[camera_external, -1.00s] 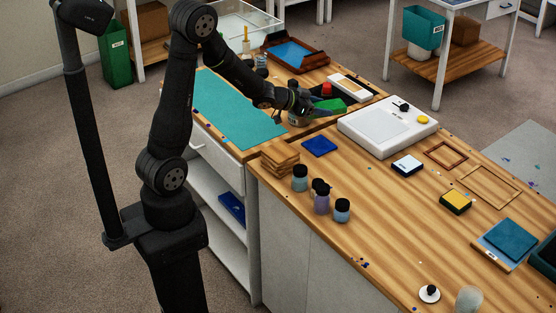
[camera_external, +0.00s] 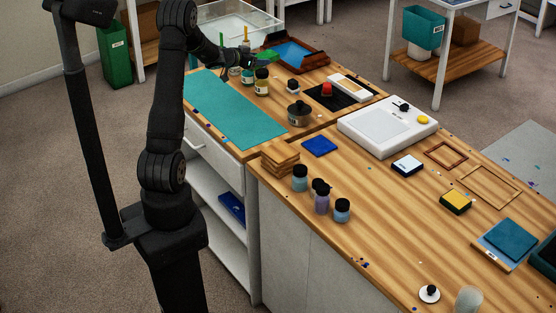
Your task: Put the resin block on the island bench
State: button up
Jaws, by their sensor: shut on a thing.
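My gripper (camera_external: 250,62) is shut on a green block (camera_external: 266,55), which seems to be the resin block. It is held over the far left part of the wooden bench, near the jars and the wooden tray. The jaws are small and partly hidden in this view. The wooden bench tops form two joined parts: a rear one (camera_external: 278,116) with a teal mat and a front one (camera_external: 385,205). I cannot tell which is called the island bench.
A brown tray (camera_external: 318,65) with a blue sheet, jars (camera_external: 262,82), a dark pot (camera_external: 299,114) and a black mat (camera_external: 345,98) with a red piece stand on the rear part. A white device (camera_external: 372,143) stands on the front part. The teal mat (camera_external: 232,108) is clear.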

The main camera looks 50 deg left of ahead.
jog(key=s+a+n+y, duration=0.2)
jog(key=s+a, duration=0.4)
jog(key=a, duration=0.7)
jog(key=n+g+y, duration=0.1)
jog(key=y, duration=0.1)
send_over(193, 86)
notch_tip(193, 86, down, 6)
jog(key=shift+w+f, duration=0.2)
jog(key=shift+f, duration=3.7)
jog(key=shift+f, duration=0.6)
jog(key=o, duration=1.3)
jog(key=shift+s, duration=0.1)
